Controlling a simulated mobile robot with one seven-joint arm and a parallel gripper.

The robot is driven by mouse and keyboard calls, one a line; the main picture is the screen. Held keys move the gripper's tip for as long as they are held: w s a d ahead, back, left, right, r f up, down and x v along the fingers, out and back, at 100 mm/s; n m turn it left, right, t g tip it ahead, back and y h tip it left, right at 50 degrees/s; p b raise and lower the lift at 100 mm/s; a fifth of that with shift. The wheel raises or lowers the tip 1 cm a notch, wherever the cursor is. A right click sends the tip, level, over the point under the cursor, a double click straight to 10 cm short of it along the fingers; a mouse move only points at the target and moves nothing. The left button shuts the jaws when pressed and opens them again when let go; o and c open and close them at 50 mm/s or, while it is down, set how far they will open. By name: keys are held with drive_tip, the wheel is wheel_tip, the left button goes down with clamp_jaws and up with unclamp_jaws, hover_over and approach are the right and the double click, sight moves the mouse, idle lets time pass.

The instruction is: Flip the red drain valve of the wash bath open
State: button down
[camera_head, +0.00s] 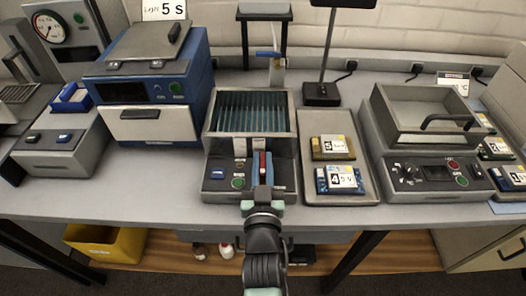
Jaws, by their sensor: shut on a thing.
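The wash bath (291,112) is a grey tank with a ribbed, teal-looking inside, at the middle of the bench. Its front panel carries a red drain valve lever (263,163), a green-ringed button and a small dark blue part. My gripper (262,186) is at the front of this panel, directly at the red lever. Its fingers are shut on the lever, which stands roughly upright in the picture. My wrist hides the lower end of the lever and part of the panel's front edge.
A tray (366,151) with two labelled boards stands right of the bath. A lidded grey unit (375,110) is further right, a blue machine (194,60) to the left. A dark stand (322,94) rises behind. The bench's front strip is clear. A yellow bin (130,262) is below.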

drive_tip(key=shift+a, duration=0.2)
drive_tip(key=c, duration=0.8)
unclamp_jaws()
drive_tip(key=shift+d, duration=0.1)
drive_tip(key=s+b, duration=0.2)
drive_tip(key=s, duration=1.1)
drive_tip(key=shift+d, duration=0.1)
